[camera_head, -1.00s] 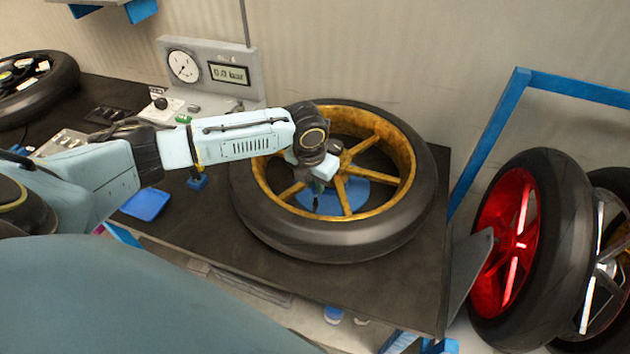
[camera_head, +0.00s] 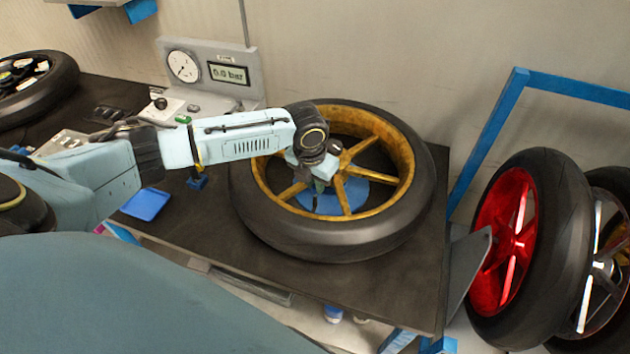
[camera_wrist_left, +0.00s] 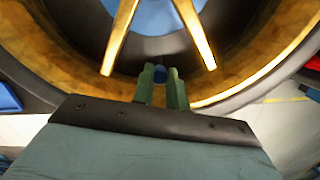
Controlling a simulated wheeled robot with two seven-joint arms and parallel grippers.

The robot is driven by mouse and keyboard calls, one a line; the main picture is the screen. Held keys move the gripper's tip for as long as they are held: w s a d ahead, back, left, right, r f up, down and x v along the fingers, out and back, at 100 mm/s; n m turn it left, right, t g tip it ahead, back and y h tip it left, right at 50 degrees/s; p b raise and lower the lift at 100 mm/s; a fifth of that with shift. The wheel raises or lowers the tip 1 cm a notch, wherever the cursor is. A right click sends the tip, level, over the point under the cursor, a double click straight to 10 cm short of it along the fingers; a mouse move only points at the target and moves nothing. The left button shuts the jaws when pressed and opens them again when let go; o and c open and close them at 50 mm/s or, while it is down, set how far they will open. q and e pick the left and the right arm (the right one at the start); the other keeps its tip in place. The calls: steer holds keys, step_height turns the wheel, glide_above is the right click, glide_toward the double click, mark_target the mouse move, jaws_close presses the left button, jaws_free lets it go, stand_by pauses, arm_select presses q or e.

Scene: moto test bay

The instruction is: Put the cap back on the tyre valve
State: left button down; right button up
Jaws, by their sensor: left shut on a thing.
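The gold-spoked wheel with its black tyre (camera_head: 330,240) lies flat on the dark bench. My left gripper (camera_head: 318,186) reaches down inside the rim, among the spokes near the front-left. The gold rim (camera_wrist_left: 245,88) and two spokes show just beyond the fingers. The cap is hidden by the gripper in the head view. I cannot make out the valve in either view. My right gripper is not in view.
A gauge box (camera_head: 212,72) with a dial and a display reading 0.0 bar stands behind the bench's left part. A blue tray (camera_head: 146,204) lies at the front left. A red wheel (camera_head: 508,240) stands in a blue rack at right.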

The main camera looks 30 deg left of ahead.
arm_select(q)
steer(key=shift+p, duration=0.35)
steer(key=shift+f, duration=0.15)
stand_by(1.0)
steer(key=shift+p, duration=0.45)
stand_by(0.5)
steer(key=c, duration=0.8)
jaws_free()
steer(key=shift+c, duration=0.2)
